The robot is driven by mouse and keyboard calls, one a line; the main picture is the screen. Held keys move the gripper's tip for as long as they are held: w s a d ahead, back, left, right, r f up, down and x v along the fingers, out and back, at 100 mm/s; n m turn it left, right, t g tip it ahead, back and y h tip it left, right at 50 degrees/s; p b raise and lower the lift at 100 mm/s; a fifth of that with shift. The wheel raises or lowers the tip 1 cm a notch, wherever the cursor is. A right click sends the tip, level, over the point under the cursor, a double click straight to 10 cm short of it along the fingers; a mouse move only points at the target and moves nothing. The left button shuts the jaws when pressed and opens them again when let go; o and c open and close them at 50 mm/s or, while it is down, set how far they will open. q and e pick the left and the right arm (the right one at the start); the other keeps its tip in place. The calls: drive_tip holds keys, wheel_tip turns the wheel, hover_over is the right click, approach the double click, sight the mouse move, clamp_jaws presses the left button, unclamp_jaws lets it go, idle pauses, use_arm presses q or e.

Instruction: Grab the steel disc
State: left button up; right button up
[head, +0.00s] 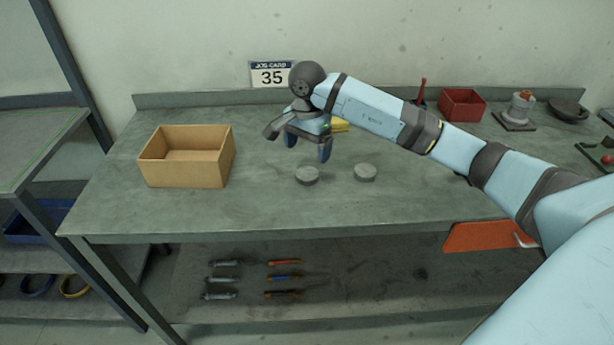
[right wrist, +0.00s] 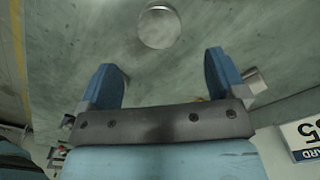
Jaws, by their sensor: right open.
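Two similar grey discs lie flat on the bench: a left disc (head: 307,176) and a right disc (head: 365,173). I cannot tell from their look which is the steel one. My right gripper (head: 308,149) is open and empty, above the bench and slightly behind the left disc in the picture, with its blue fingers pointing down. In the right wrist view one round grey disc (right wrist: 159,27) shows at the top, beyond the spread fingertips of the gripper (right wrist: 163,75) and apart from them. My left gripper is not in view.
An open tan box (head: 185,172) stands on the bench at left. A yellow object (head: 340,126) is partly hidden behind my right gripper. A red bin (head: 462,105) and a valve-like part (head: 521,107) stand at back right. The bench front around the discs is clear.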

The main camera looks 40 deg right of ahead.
sight(306, 174)
drive_tip(key=f, duration=0.7)
drive_tip(key=shift+s+a+f, duration=0.15)
drive_tip(key=shift+a+f, duration=0.1)
drive_tip(key=shift+a, duration=0.05)
drive_tip(key=shift+c, duration=0.2)
drive_tip(key=c, duration=1.1)
drive_tip(key=shift+c, duration=0.5)
drive_tip(key=shift+r, duration=0.2)
